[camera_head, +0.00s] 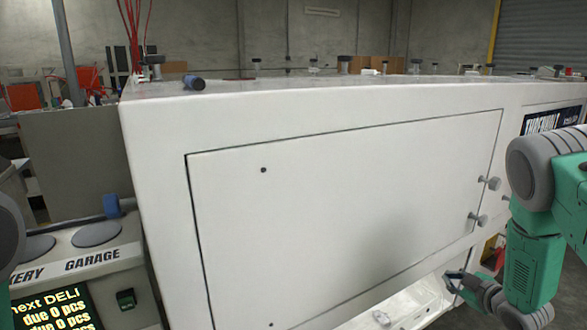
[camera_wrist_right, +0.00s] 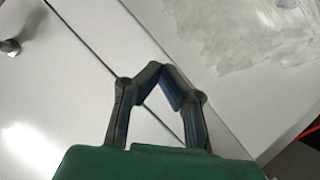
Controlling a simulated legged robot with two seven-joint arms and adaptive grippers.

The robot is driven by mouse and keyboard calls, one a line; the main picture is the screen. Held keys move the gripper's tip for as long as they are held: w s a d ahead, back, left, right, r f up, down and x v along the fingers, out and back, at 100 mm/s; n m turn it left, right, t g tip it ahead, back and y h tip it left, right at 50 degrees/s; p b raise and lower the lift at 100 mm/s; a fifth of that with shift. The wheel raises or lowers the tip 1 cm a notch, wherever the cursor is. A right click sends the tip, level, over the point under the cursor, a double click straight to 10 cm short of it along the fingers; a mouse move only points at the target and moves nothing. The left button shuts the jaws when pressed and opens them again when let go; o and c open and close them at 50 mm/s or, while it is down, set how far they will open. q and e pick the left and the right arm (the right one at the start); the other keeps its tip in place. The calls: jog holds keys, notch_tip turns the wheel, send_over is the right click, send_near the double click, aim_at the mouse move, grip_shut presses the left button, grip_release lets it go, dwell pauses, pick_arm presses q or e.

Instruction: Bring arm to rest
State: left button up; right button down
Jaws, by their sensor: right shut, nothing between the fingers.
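My right arm (camera_head: 536,235), green and grey, comes in at the right edge of the head view. Its gripper (camera_head: 452,282) hangs low, in front of the lower right part of a large white cabinet (camera_head: 350,98). In the right wrist view the fingers of this gripper (camera_wrist_right: 162,80) meet at the tips with nothing between them. The white cabinet face and a panel seam lie behind them. At the left edge of the head view a grey and green piece of my left arm shows, but no left gripper.
The cabinet's flat door (camera_head: 340,200) is closed and has two round knobs (camera_head: 478,219) at its right side. An open lower bay (camera_head: 405,303) holds pale wrapped material. A machine with a lit display (camera_head: 52,308) stands at the left. A dark blue cylinder (camera_head: 193,82) lies on top.

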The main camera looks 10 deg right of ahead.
jog(key=s+a+f+m+g+p, duration=0.1)
jog(key=s+a+f+m+g, duration=0.3)
jog(key=s+a, duration=0.5)
jog(key=s+a+f+m+g+p, duration=0.1)
jog(key=s+a+f+g, duration=0.2)
jog(key=s+a+f, duration=0.45)
jog(key=s+a+r+m+g, duration=0.1)
jog(key=s+a+g, duration=0.2)
jog(key=s, duration=0.6)
jog(key=s+a+r+m+g+p, duration=0.1)
jog(key=s+a+g, duration=0.2)
jog(key=s+a, duration=0.3)
jog(key=s, duration=0.4)
jog(key=shift+s+r, duration=0.25)
jog(key=shift+r, duration=0.1)
jog(key=shift+d, duration=0.1)
